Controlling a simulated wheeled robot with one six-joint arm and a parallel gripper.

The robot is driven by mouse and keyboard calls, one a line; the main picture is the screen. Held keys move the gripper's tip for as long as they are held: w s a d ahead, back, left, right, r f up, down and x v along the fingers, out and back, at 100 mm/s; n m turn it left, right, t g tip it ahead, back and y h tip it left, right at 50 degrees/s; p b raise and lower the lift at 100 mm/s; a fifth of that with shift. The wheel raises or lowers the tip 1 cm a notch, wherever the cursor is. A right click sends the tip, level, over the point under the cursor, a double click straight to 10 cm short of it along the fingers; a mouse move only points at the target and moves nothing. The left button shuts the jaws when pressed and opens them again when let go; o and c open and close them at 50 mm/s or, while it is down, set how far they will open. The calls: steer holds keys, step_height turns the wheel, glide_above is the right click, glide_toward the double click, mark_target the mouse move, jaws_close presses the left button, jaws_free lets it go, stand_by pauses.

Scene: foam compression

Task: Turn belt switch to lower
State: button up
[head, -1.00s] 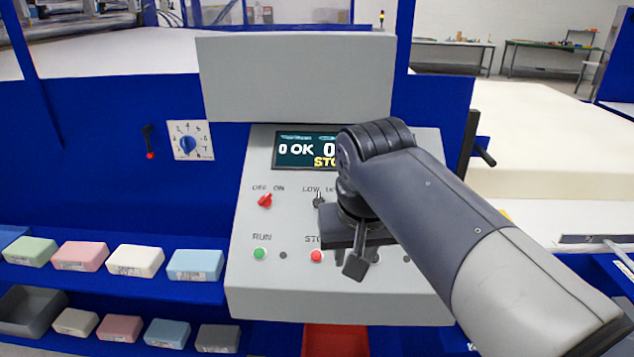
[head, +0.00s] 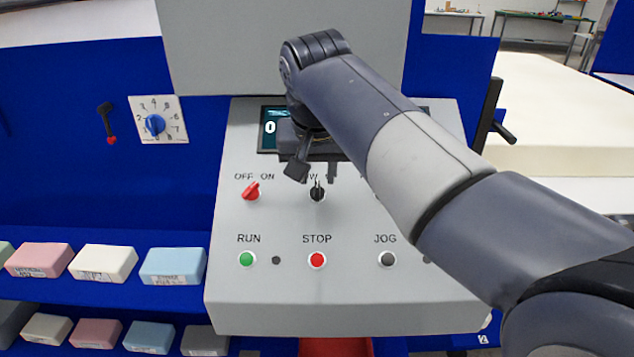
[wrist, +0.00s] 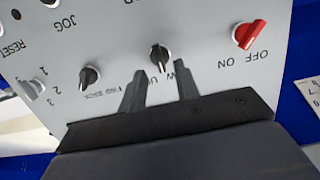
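The black rotary switch (head: 317,194) under the partly covered LOW/UP label is on the sloping grey panel, between the red OFF/ON switch and one mostly hidden by my arm. Its handle looks nearly upright. My gripper (head: 314,172) is over the panel just above this switch, with its two fingers spread and nothing between them in the head view. In the wrist view the same black switch (wrist: 160,58) shows upside down, past and between the open fingertips (wrist: 160,80). I cannot tell whether the fingers touch it.
The red OFF/ON switch (head: 251,191) is close on the left. A black FWD/BACK switch (wrist: 88,77) is on the other side. Below are the green RUN (head: 247,259), red STOP (head: 317,260) and JOG (head: 387,259) buttons. A grey housing (head: 280,50) overhangs the display.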

mark_target(317, 187)
steer(key=shift+x, duration=1.65)
jaws_close()
